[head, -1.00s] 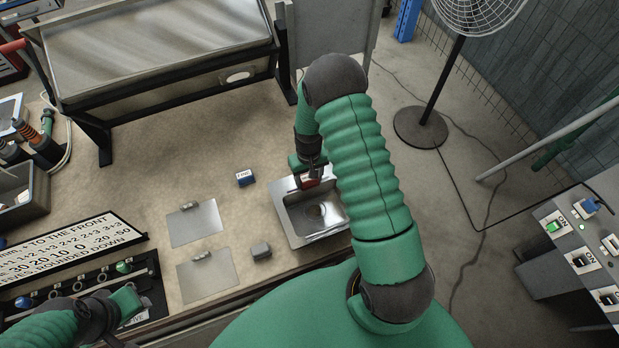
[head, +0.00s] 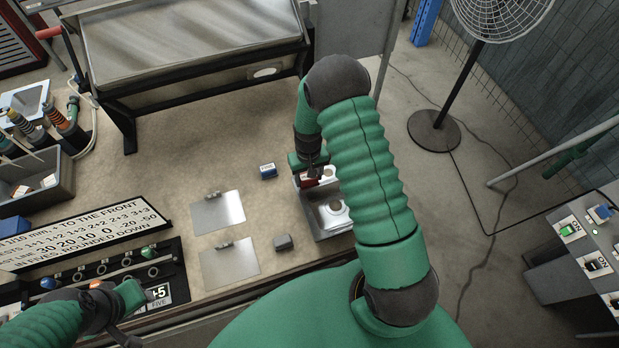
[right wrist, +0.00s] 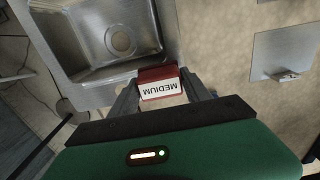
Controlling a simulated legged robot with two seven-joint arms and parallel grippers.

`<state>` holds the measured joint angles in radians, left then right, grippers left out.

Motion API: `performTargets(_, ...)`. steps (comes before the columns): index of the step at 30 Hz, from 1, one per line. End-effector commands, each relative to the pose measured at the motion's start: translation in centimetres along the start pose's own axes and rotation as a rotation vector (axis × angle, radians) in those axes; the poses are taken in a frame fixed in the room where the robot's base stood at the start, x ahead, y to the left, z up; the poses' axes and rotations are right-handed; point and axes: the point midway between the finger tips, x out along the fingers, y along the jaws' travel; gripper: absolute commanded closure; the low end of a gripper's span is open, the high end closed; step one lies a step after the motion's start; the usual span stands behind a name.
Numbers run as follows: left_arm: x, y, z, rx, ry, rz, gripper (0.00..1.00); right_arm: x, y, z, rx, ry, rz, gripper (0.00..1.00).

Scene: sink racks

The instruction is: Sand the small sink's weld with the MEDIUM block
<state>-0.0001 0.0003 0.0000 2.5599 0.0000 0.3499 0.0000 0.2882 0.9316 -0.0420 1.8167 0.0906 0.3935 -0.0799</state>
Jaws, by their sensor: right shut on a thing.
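The small sink (head: 322,222) sits on the bench under my right arm, and my arm hides its right part. In the right wrist view the steel sink (right wrist: 85,73) shows its basin and drain. My right gripper (head: 309,178) is shut on the red block (right wrist: 158,83), whose white label reads MEDIUM. The block is at the sink's rim; I cannot tell whether it touches. The weld is not clear to see. My left gripper (head: 135,297) is at the lower left by the dark control panel, and its jaws are not clear.
A blue block (head: 268,171) and a grey block (head: 283,242) lie left of the sink. Two metal plates (head: 218,212) (head: 230,264) lie on the bench. A fan (head: 434,131) stands on the floor at right.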

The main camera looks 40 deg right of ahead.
Motion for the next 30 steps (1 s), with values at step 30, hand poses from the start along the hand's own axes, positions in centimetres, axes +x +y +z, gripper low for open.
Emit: performTargets(30, -4.0, 0.0, -0.9, 0.000, 0.000, 0.000, 0.64, -5.6, -0.6, -0.6, -0.003, -0.002, 0.001, 0.82)
